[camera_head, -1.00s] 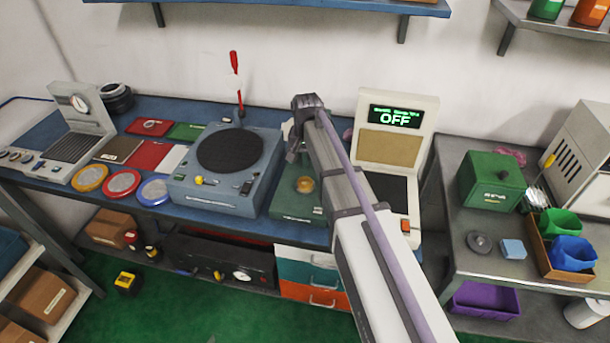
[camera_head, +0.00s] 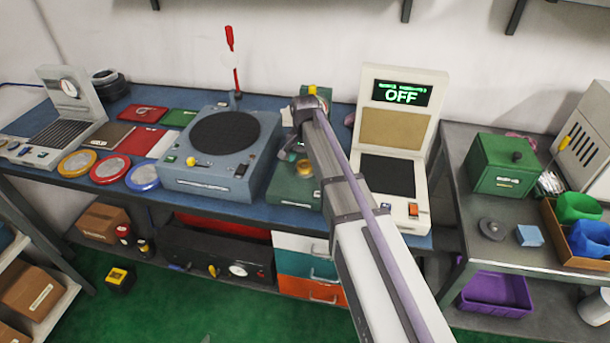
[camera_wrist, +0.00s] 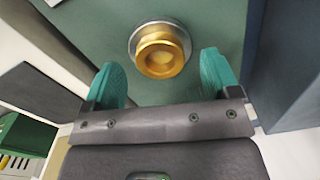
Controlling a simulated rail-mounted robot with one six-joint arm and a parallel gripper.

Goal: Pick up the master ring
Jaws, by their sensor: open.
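The master ring appears to be the brass-gold ring (camera_wrist: 160,54), seated on a round grey metal seat (camera_wrist: 137,37) on a green block (camera_wrist: 215,18) in the wrist view. In the head view the gold ring (camera_head: 304,168) shows on the green stand (camera_head: 283,186), partly behind my arm. My gripper (camera_wrist: 163,75) is open, with its teal fingers apart, one to each side of the ring's near edge. The fingers do not close on anything. Whether they touch the block cannot be told.
A blue-grey machine with a black disc (camera_head: 223,140) stands left of the green stand. A cream device reading OFF (camera_head: 398,150) stands close on the right. Yellow, red and blue rimmed discs (camera_head: 110,169) lie at the left. A green box (camera_head: 500,165) is on the right table.

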